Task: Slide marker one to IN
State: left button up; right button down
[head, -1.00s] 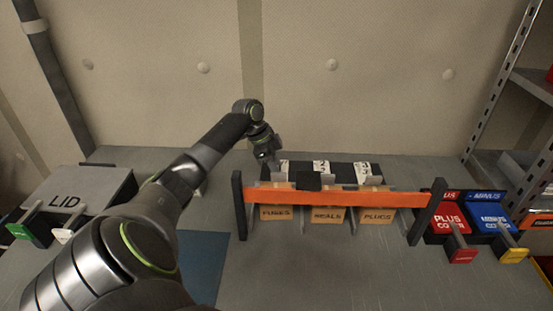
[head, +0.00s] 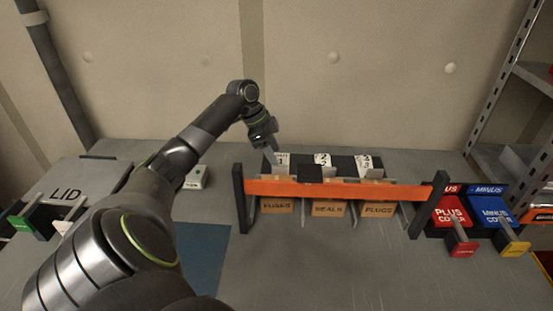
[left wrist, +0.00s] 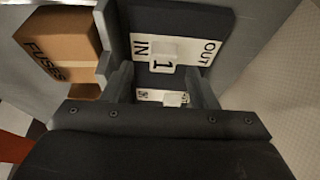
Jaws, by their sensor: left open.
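Marker one's dark plate with white labels (left wrist: 204,48) reads IN, 1 and OUT in the left wrist view. A small white block (left wrist: 170,48) sits on it between the IN and OUT words. In the head view the white number one label (head: 281,160) is at the left of the rack. My left gripper (left wrist: 158,73) is open, its two fingers pointing at the plate, one on each side of its lower part. It also shows in the head view (head: 269,145) just above the label. Whether it touches anything, I cannot tell. My right gripper is not in view.
An orange bar (head: 340,190) crosses the rack front, above boxes FUSES (head: 277,206), SEALS (head: 328,208) and PLUGS (head: 378,210). Markers two (head: 322,160) and three (head: 364,163) stand to the right. The FUSES box (left wrist: 60,42) also shows in the left wrist view.

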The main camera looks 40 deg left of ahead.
pick_arm(q)
jog(key=b+v, duration=0.1)
jog(key=v, duration=1.3)
jog(key=shift+w+d, duration=0.1)
